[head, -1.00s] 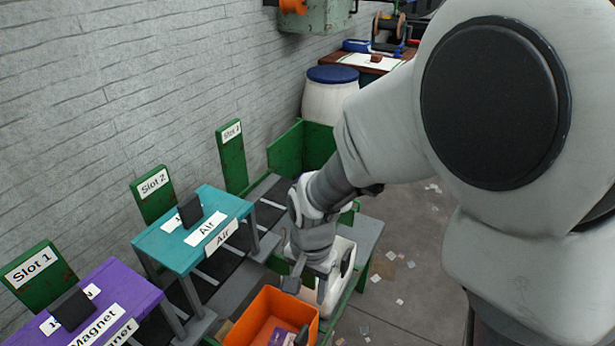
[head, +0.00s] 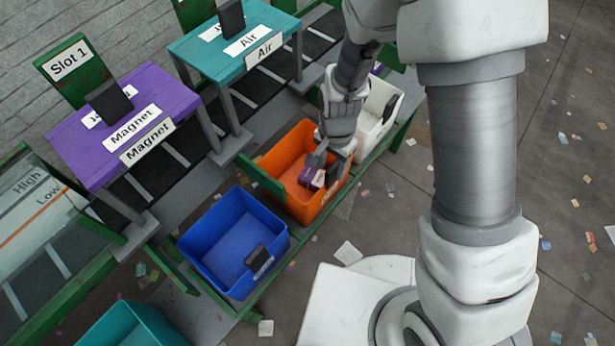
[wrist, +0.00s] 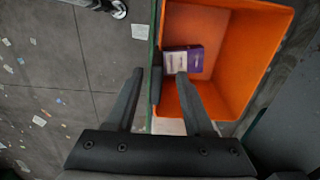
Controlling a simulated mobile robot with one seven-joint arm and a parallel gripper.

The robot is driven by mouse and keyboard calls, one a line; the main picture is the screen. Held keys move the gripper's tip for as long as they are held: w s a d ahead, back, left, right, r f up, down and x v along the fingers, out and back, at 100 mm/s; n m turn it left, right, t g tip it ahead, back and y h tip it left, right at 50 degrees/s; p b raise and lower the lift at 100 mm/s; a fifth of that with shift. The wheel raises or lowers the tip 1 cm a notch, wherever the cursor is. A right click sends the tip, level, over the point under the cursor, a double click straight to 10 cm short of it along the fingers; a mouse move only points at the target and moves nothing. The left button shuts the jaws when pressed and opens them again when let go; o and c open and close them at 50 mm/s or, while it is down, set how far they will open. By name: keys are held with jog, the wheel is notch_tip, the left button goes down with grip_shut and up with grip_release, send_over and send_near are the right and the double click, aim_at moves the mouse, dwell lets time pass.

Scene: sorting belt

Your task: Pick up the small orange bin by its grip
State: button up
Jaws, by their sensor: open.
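The small orange bin (head: 282,165) sits on the green-edged ledge in the head view, between a blue bin and a white bin. It fills the upper right of the wrist view (wrist: 228,75). A purple and white box (wrist: 184,60) lies inside it. A dark grip (wrist: 156,85) stands at the bin's side wall in the wrist view; in the head view my gripper hides it. My gripper (wrist: 160,73) is open, one finger outside the wall and one over the bin's inside, with the grip between them. I cannot tell whether the fingers touch it.
The blue bin (head: 225,245) with a dark grip stands in front, and the white bin (head: 378,115) behind. A teal bin (head: 135,328) is at the bottom left. Purple Magnet (head: 120,115) and teal Air (head: 238,42) stands straddle the belt at left. The littered floor at right is open.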

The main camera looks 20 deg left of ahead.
jog(key=shift+d+f+b, duration=0.15)
jog(key=shift+f+b, duration=0.3)
jog(key=shift+f, duration=0.9)
jog(key=shift+d+f+b, duration=0.1)
jog(key=shift+f+b, duration=0.3)
jog(key=shift+f, duration=0.95)
grip_shut()
